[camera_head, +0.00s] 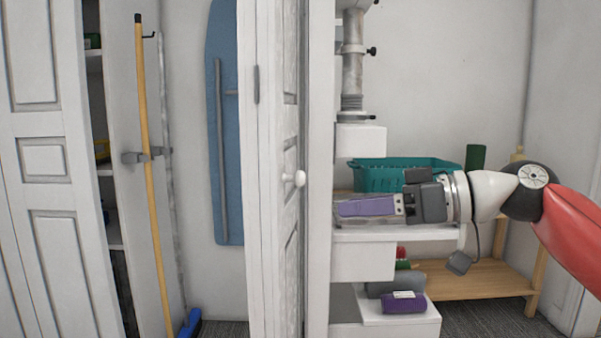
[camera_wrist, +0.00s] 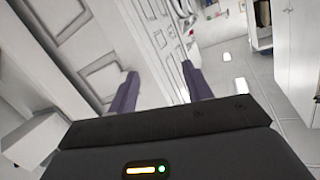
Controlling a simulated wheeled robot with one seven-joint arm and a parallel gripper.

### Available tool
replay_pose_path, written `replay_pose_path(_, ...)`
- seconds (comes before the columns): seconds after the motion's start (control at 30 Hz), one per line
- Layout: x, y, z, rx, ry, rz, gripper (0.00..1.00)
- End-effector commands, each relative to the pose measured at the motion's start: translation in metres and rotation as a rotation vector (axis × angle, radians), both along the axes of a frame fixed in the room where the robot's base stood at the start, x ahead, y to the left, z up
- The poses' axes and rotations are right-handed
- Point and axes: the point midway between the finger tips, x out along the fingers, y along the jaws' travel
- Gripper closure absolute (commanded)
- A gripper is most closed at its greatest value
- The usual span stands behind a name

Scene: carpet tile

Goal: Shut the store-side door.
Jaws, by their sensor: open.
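A white panelled door (camera_head: 276,120) stands in the middle of the head view, seen almost edge-on, with a hinge on its left edge and a round white knob (camera_head: 294,179). It stands open; I cannot tell whether it is the store-side one. My gripper (camera_head: 340,208) is to the right of the knob, apart from it, pointing left beside a white upright. In the wrist view my gripper (camera_wrist: 157,77) shows two purple fingers spread apart with nothing between them. A white panelled door surface (camera_wrist: 100,45) lies beyond the fingers there.
At left are another white panelled door (camera_head: 50,150), a broom (camera_head: 150,150) and a blue ironing board (camera_head: 222,110). A teal basket (camera_head: 400,175), a white shelf (camera_head: 400,234) and a wooden bench (camera_head: 480,278) are near my arm. The wrist view shows open floor (camera_wrist: 235,62).

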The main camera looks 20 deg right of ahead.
Motion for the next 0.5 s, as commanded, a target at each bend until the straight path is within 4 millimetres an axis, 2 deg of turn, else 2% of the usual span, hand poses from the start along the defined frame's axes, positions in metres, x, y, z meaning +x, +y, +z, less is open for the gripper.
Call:
replay_pose_path(0.03, 0.02, -0.006, 0.009, 0.043, -0.015, 0.041, 0.5)
replay_pose_path(0.1, 0.046, -0.014, 0.014, 0.088, -0.031, 0.077, 0.5)
replay_pose_path(0.23, 0.089, -0.021, 0.014, 0.146, -0.047, 0.123, 0.5)
replay_pose_path(0.33, 0.11, -0.021, 0.011, 0.17, -0.052, 0.145, 0.5)
replay_pose_path(0.5, 0.125, -0.017, 0.008, 0.182, -0.054, 0.156, 0.5)
